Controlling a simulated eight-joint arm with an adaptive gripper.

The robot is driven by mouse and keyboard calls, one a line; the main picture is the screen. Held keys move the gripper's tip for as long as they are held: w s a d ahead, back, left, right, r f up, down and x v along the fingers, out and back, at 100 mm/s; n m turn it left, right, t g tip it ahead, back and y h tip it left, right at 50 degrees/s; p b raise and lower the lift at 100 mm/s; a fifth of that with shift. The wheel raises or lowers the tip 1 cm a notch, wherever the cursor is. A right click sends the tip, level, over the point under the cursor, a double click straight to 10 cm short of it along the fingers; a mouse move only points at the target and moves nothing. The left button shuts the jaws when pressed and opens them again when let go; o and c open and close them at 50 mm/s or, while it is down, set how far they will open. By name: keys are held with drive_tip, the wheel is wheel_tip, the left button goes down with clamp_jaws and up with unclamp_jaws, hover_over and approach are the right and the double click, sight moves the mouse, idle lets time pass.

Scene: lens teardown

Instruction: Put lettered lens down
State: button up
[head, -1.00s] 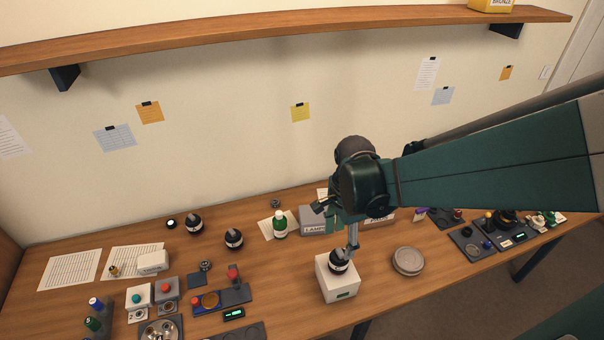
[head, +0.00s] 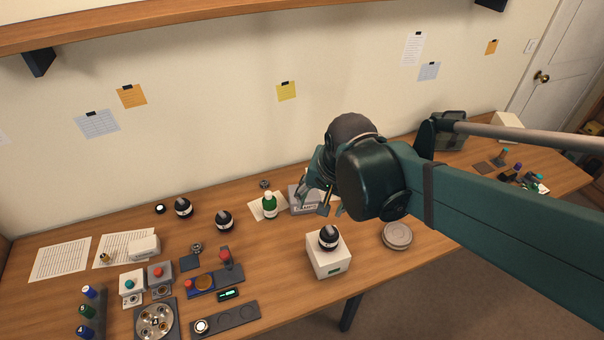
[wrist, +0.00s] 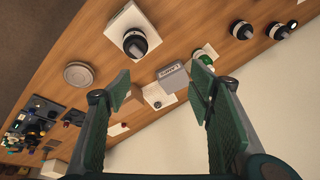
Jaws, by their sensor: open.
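A dark round lens with a pale top (head: 328,238) stands upright on the white box with a green display (head: 329,264). No lettering on it can be read. It also shows in the wrist view (wrist: 136,43) on the white box (wrist: 121,21). My gripper (head: 317,198) is open and empty, behind and above the box and apart from the lens. In the wrist view the spread fingers of my gripper (wrist: 160,84) have nothing between them. Two similar dark lenses, one at the left (head: 183,208) and one nearer (head: 224,221), stand on the table.
A round grey disc (head: 397,235) lies right of the white box. A green bottle (head: 270,206) and a grey labelled box (head: 302,203) stand behind it. Control boxes and trays crowd the left. Bare wood lies left of the white box. A shelf (head: 200,25) runs above.

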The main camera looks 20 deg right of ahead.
drive_tip(key=s+a+r+n+t, duration=0.2)
drive_tip(key=a+r+n+t, duration=0.1)
drive_tip(key=r+n, duration=0.3)
drive_tip(key=shift+s+r+n, duration=0.15)
drive_tip(key=shift+s+n, duration=0.15)
drive_tip(key=shift+n, duration=0.8)
idle(0.6)
drive_tip(key=o, duration=1.3)
drive_tip(key=shift+o, duration=1.2)
drive_tip(key=shift+w, duration=0.15)
drive_tip(key=w+a+f+t, duration=0.1)
drive_tip(key=w+a+f, duration=0.1)
drive_tip(key=w+f, duration=0.6)
drive_tip(key=w+a+f+t, duration=0.1)
drive_tip(key=w+a+f, duration=0.1)
drive_tip(key=w+f, duration=0.5)
drive_tip(key=shift+w+a+f+m+b, duration=0.3)
drive_tip(key=shift+w+f+b, duration=0.1)
drive_tip(key=shift+w, duration=1.85)
